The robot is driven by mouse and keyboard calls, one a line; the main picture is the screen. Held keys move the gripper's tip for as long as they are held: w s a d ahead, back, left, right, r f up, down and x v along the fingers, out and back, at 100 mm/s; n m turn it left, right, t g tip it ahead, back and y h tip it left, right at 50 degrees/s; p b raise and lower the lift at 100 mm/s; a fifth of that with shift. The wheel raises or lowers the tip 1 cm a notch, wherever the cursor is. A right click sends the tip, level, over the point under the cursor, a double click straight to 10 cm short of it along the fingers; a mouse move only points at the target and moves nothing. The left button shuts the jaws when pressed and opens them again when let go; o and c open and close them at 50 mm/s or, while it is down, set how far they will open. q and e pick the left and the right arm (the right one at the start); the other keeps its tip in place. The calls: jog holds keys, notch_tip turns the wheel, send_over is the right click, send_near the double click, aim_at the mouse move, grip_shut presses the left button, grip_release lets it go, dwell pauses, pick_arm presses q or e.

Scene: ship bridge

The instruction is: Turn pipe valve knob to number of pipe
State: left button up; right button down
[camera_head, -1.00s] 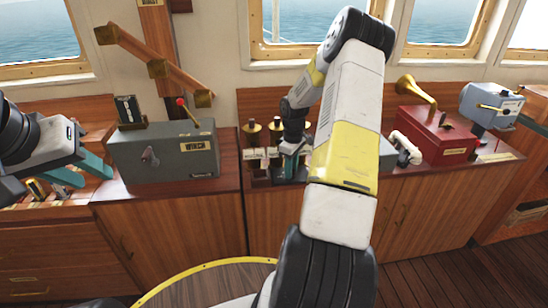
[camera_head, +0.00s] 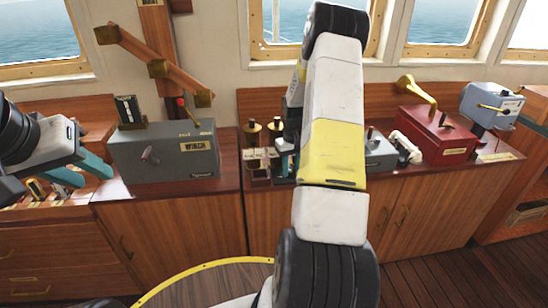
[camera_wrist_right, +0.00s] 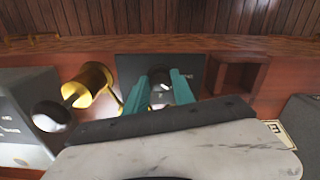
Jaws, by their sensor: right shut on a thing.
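Two brass pipe fittings (camera_head: 252,132) stand on the cabinet top in the head view, with small labels below them. A brass cylinder (camera_wrist_right: 92,84) shows left of my right gripper (camera_wrist_right: 161,82) in the right wrist view. The right gripper's teal fingers are shut on a small dark knob-like piece over a dark plate (camera_wrist_right: 128,66). That piece is mostly hidden between the fingers, and any number on it is unreadable. In the head view my right arm hides most of this gripper. My left gripper (camera_head: 82,174) is open and empty at the far left.
A grey winch box (camera_head: 165,152) stands left of the fittings. A dark open box (camera_wrist_right: 238,74) lies beside the right gripper.

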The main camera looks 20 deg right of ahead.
aim_at(291, 170)
jog(key=shift+m, duration=0.5)
jog(key=shift+w, duration=0.1)
jog(key=c, duration=1.1)
grip_release()
jog(key=shift+o, duration=0.2)
jog(key=shift+r, duration=3.9)
